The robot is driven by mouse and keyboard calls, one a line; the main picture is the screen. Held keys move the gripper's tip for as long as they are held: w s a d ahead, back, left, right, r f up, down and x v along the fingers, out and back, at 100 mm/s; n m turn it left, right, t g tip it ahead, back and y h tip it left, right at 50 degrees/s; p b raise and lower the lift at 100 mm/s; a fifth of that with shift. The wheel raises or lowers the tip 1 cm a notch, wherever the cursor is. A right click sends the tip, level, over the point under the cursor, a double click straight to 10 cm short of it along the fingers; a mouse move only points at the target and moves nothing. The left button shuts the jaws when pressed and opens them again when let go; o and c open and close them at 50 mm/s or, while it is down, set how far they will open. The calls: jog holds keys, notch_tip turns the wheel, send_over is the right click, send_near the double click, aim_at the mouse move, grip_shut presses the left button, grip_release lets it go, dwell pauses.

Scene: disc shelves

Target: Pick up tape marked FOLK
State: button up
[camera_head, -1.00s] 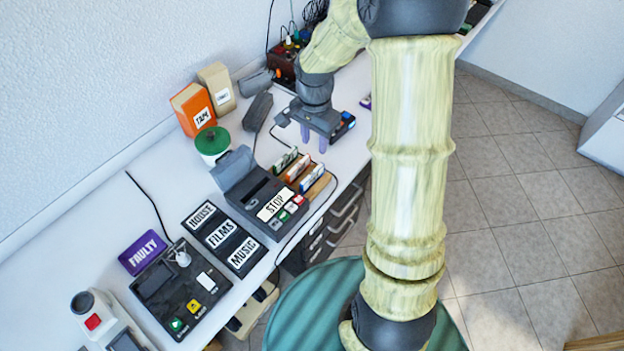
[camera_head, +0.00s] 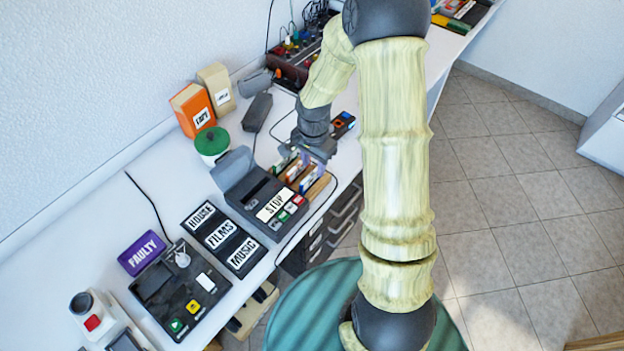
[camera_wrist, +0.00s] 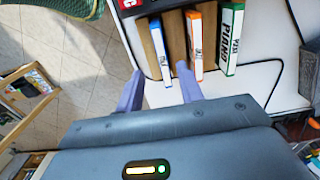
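A rack (camera_wrist: 177,36) in the wrist view holds a blue-and-white tape (camera_wrist: 160,52), an orange-and-white tape (camera_wrist: 194,45) and a green-and-white tape (camera_wrist: 231,40). The green one's label seems to read PIANO. The labels of the other two are too small to read, so I cannot tell which is FOLK. My gripper (camera_wrist: 158,72) is open and empty. Its fingertips are at the near end of the rack, with the blue tape in line between them. In the head view, my gripper hangs over the tapes and partly hides them; the blue tape (camera_head: 308,181) still shows.
A dark player with a STOP label (camera_head: 272,205) stands beside the rack. HOUSE, FILMS and MUSIC slots (camera_head: 222,236) and a FAULTY sign (camera_head: 142,252) lie nearer. An orange TAPE box (camera_head: 192,110) and a green-lidded pot (camera_head: 212,143) stand behind. Floor is free to the right.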

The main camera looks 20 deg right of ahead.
aim_at(312, 173)
jog(key=f, duration=0.4)
jog(key=shift+w+a+f, duration=0.15)
jog(key=shift+w+f, duration=0.05)
jog(key=shift+f, duration=0.1)
grip_shut()
